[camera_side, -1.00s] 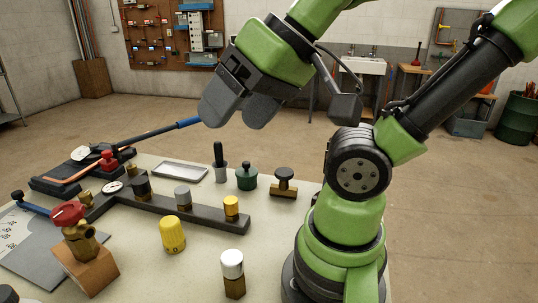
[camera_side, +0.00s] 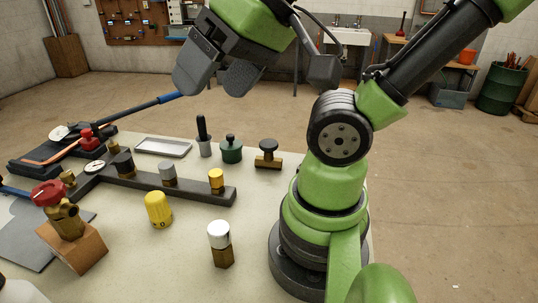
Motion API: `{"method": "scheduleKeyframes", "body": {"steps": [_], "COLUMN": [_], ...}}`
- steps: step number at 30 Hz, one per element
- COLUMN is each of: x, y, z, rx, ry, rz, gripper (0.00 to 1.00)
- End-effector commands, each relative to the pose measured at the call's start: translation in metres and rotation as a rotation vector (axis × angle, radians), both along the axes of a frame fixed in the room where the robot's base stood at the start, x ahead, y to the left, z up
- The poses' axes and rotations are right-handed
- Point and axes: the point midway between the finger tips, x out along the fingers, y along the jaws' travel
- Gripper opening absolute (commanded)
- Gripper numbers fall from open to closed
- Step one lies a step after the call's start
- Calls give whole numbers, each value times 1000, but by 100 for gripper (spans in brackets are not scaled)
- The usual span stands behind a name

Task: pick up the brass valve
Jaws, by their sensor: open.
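A brass valve (camera_side: 66,220) with a red handwheel (camera_side: 49,193) sits tilted on a wooden block (camera_side: 74,247) at the left front of the bench. Other brass-bodied pieces also stand on the bench: one with a black knob (camera_side: 268,153) at the back right, and one with a white cap (camera_side: 220,245) at the front. My gripper (camera_side: 213,78) is open, with its two dark fingers apart and nothing seen between them. It is high above the back of the bench, well up and to the right of the red-handled valve.
A dark manifold bar (camera_side: 150,184) with several capped stubs crosses the bench. A yellow cap (camera_side: 158,209) stands in front of it. A metal tray (camera_side: 163,147), a green knobbed piece (camera_side: 231,149) and a blue-handled tool (camera_side: 140,108) are behind.

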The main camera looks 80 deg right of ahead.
Motion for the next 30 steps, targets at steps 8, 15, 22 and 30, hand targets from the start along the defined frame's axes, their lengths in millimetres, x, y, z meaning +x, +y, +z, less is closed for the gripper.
{"method": "scheduleKeyframes", "body": {"steps": [8, 15, 22, 30], "x": [1, 32, 66, 43], "y": [0, -36, -126, -235], "z": [0, -10, -50, -131], "rx": [2, 127, 377, 656], "ry": [2, 142, 320, 413], "rz": [-7, -406, -1199, -2108], "gripper": [82, 82, 82, 82]}}
